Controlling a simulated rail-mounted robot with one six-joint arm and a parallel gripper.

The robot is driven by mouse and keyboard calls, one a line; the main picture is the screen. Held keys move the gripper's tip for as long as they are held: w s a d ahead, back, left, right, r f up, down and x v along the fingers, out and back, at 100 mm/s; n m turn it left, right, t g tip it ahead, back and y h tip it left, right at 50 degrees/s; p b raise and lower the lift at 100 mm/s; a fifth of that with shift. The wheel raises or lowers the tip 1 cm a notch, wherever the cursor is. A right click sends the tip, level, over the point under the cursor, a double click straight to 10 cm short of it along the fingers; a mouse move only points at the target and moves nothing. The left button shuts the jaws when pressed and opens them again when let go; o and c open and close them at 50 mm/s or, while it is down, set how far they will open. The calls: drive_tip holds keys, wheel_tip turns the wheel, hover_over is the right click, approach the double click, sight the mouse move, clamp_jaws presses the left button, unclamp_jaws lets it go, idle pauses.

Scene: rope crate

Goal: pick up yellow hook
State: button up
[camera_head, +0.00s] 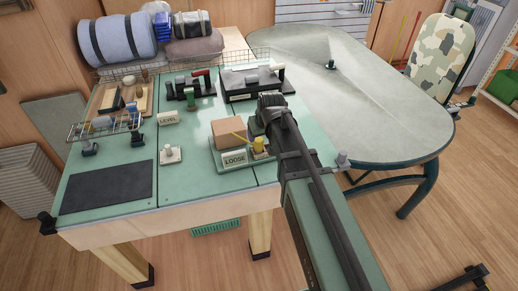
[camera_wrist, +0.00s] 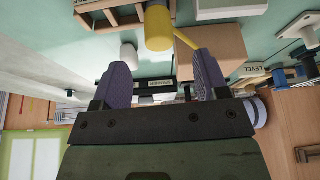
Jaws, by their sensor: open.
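The yellow hook (camera_head: 259,146) stands at the front right of the green work table, beside a brown block and behind the LOOSE label. In the wrist view its thick yellow body (camera_wrist: 158,28) and a thin yellow bar show beyond my fingertips. My gripper (camera_wrist: 160,72) is open, with its two dark ribbed fingers apart and nothing held between them. In the head view my gripper (camera_head: 268,108) is just behind and right of the hook, and my arm hides part of the table there.
The brown block (camera_head: 228,133) is close on the hook's left, on a green tray (camera_head: 217,160) with the LOOSE sign (camera_head: 235,158). Toolholders (camera_head: 252,84) stand at the back. A dark mat (camera_head: 108,187) lies front left. A white-knobbed piece (camera_head: 170,154) stands left of the tray.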

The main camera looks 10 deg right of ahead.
sight(259, 140)
drive_tip(key=b+x, duration=0.2)
drive_tip(key=x, duration=0.2)
drive_tip(key=shift+s+f, duration=0.1)
drive_tip(key=b+x, duration=0.5)
drive_tip(key=shift+w+d, duration=0.1)
drive_tip(key=shift+w, duration=0.3)
drive_tip(key=shift+r, duration=0.3)
drive_tip(key=c, duration=1.2)
